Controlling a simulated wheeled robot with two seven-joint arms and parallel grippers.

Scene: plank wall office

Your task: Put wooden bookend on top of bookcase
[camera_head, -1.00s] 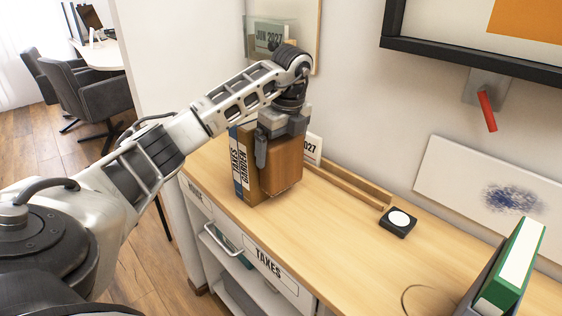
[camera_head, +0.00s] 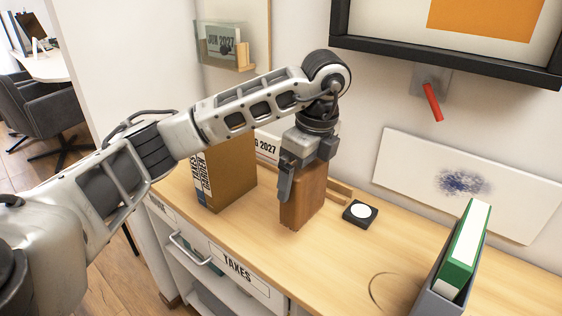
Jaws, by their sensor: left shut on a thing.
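The wooden bookend (camera_head: 305,198) is a reddish-brown upright block at the middle of the bookcase top (camera_head: 340,265). My left gripper (camera_head: 303,172) comes down on it from above and is shut on its upper part. The bookend stands apart from the box files (camera_head: 228,178) on its left. Its lower end is at or just above the wooden top; I cannot tell if it touches. My right gripper is not in view.
A black square with a white disc (camera_head: 360,213) lies right of the bookend. A wooden rail (camera_head: 340,188) is behind it. A grey holder with a green binder (camera_head: 463,252) stands at the right. A red lever (camera_head: 432,102) sticks out from the wall. Bare wood lies in front.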

